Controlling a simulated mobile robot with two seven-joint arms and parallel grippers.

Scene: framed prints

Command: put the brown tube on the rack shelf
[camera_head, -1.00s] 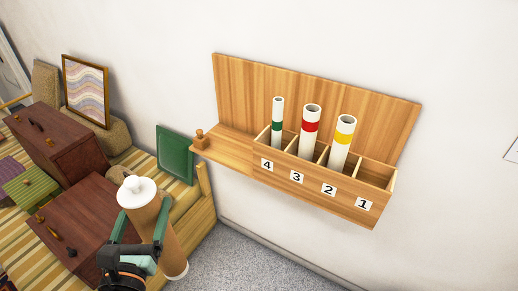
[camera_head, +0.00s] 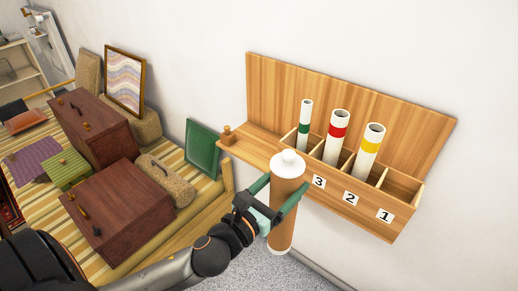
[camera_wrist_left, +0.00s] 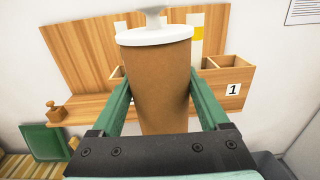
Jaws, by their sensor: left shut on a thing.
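The brown tube (camera_head: 284,209) has a white cap with a knob and stands upright in my left gripper (camera_head: 285,200). The gripper's green fingers are shut around its upper body, also seen in the left wrist view (camera_wrist_left: 158,92). The wooden rack shelf (camera_head: 245,147) is on the wall behind the tube. Its right part has numbered compartments holding white tubes with green, red and yellow bands. Compartment 1 (camera_head: 400,190) looks empty. The tube hides the label at the left end. The flat shelf part at the left carries a small wooden peg (camera_head: 227,134). My right gripper is not in view.
A bench with striped cushion (camera_head: 50,226) on the left holds brown cases (camera_head: 120,207), a rolled beige bundle (camera_head: 166,180) and a framed wavy print (camera_head: 125,80). A green panel (camera_head: 202,148) leans near the shelf's left end. Open floor lies below the rack.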

